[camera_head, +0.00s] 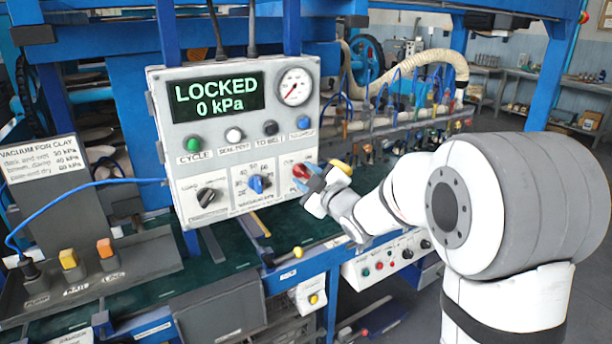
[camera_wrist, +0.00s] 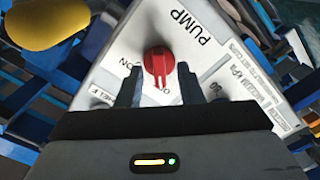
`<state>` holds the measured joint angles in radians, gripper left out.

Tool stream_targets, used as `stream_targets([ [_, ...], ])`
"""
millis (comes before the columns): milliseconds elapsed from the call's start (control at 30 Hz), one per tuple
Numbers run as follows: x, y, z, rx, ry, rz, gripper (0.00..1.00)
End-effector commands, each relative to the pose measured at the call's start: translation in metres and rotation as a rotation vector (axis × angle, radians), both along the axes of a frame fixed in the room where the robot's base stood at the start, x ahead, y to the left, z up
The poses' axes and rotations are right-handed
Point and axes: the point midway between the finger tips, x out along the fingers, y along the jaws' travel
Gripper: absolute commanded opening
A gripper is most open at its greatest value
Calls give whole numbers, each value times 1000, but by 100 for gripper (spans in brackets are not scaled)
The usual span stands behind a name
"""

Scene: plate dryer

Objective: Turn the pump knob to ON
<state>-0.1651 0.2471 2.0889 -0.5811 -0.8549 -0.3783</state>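The pump knob (camera_wrist: 158,62) is red and round with a ridge, on a white panel marked PUMP. In the wrist view the ON label is to its left and another label, partly hidden, is below it. My gripper (camera_wrist: 172,82) is open, with one dark finger on each side of the knob; I cannot tell whether they touch it. In the head view my gripper (camera_head: 312,184) is at the lower right of the control box (camera_head: 180,138), and the red knob (camera_head: 300,171) shows at its tip. The display (camera_head: 218,98) reads LOCKED 0 kPa.
A black knob (camera_head: 207,197) and a blue knob (camera_head: 258,184) sit left of the pump knob. Coloured buttons and a round gauge (camera_head: 295,87) are above. A yellow knob (camera_head: 341,167) is close to my gripper. A yellow rounded thing (camera_wrist: 45,22) shows at the wrist view's upper left.

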Motion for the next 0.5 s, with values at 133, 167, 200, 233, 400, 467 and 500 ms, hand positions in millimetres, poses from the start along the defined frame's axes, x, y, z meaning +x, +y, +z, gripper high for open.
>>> stream_targets([
  [133,0,0,0,0,0,0,34],
  [167,0,0,0,0,0,0,32],
  [200,0,0,0,0,0,0,29],
  [233,0,0,0,0,0,0,26],
  [400,0,0,0,0,1,1,12],
  [467,0,0,0,0,1,1,7],
  [500,0,0,0,0,1,1,4],
])
